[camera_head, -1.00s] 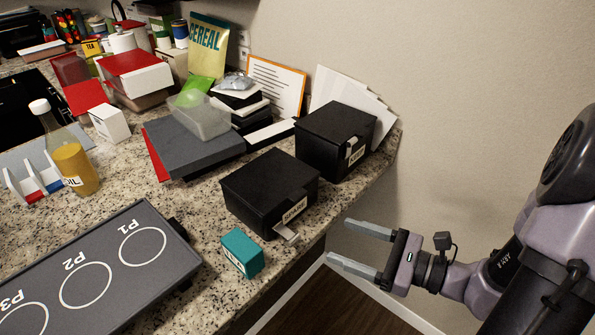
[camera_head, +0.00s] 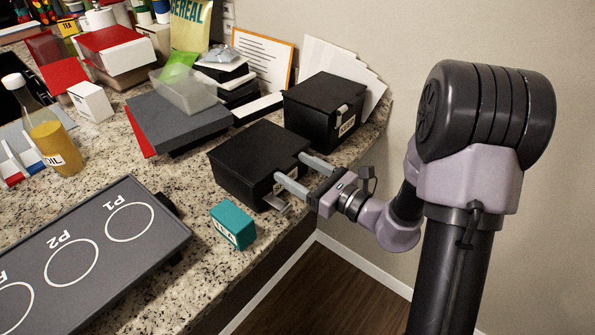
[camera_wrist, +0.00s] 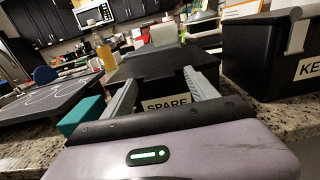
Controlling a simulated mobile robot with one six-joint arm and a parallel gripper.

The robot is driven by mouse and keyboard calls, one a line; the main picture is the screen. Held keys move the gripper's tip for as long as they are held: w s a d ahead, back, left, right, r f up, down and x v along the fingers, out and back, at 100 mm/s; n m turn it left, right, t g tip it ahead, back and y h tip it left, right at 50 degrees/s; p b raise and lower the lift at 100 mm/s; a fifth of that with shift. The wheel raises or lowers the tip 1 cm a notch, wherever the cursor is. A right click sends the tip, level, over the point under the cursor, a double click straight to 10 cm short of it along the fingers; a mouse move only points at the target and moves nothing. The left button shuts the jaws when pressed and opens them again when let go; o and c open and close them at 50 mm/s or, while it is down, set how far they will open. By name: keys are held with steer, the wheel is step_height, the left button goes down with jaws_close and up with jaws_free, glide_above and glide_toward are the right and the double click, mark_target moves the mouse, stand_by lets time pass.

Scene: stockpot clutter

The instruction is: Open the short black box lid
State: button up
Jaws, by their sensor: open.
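The short black box (camera_head: 240,180) with its lid shut stands near the counter's right edge. A grey latch tab (camera_head: 277,205) sticks out low on its front. Its SPARE label (camera_wrist: 167,103) shows in the wrist view between my fingers. A second black box (camera_head: 322,105), with a latch and a partly visible label (camera_wrist: 308,68), stands behind and to its right. My gripper (camera_head: 298,170) is open, its fingers at the front of the SPARE box, one on each side of the label. I cannot tell whether they touch the box.
A teal box (camera_head: 233,224) stands close to the left of the SPARE box. A grey tray with marked circles (camera_head: 85,250) lies at the left front. A dark grey flat box (camera_head: 178,122) and a clear container (camera_head: 184,92) are behind. The counter edge drops to the floor.

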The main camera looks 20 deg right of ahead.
steer(key=shift+c, duration=0.5)
jaws_close()
